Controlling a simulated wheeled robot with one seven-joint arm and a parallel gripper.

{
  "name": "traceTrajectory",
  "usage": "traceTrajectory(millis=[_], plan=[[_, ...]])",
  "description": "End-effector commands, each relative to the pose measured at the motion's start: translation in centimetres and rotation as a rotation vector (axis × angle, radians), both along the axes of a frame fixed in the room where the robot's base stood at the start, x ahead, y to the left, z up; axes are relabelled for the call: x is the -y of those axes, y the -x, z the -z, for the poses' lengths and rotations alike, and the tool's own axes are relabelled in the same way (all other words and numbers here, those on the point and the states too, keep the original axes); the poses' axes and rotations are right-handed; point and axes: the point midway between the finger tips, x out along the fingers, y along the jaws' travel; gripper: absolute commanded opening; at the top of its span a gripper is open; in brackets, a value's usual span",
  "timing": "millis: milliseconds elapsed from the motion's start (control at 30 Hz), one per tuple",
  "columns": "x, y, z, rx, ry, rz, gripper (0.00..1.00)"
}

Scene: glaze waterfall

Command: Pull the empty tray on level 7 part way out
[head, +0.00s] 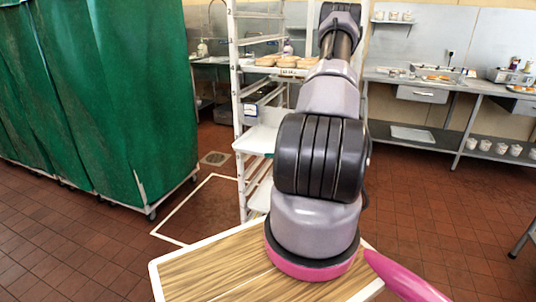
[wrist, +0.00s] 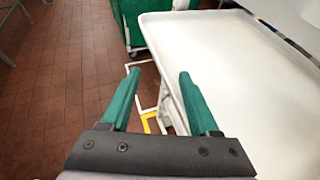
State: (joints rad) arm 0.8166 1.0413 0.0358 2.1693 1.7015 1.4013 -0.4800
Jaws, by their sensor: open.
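A white empty tray (wrist: 230,50) fills the right of the wrist view, its raised rim running down the left side. My gripper (wrist: 157,76) is open, with two green fingers and nothing held. Its right finger overlaps the tray's left rim in the picture; the left finger is outside it, over the floor. I cannot tell whether a finger touches the rim. In the head view an empty white tray (head: 259,139) juts from the left of the rack (head: 239,100). My arm hides my gripper and much of the rack there.
A green-covered rack (head: 95,100) stands at left. A wood-topped surface (head: 205,272) is in front. Steel counters (head: 440,84) line the back wall. Red tile floor is open at right.

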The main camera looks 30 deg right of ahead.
Motion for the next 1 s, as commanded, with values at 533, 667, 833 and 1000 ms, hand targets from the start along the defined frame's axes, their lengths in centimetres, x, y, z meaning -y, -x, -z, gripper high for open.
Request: traceTrajectory(millis=[533, 667, 833, 1000], plan=[[1.2, 4.5, -1.9, 0.0, -0.001, -0.001, 0.62], [1.2, 4.4, -1.9, 0.0, -0.001, -0.001, 0.62], [1.2, 4.4, -1.9, 0.0, -0.001, -0.001, 0.62], [0.9, 4.2, -2.4, 0.004, 0.005, -0.015, 0.62]])
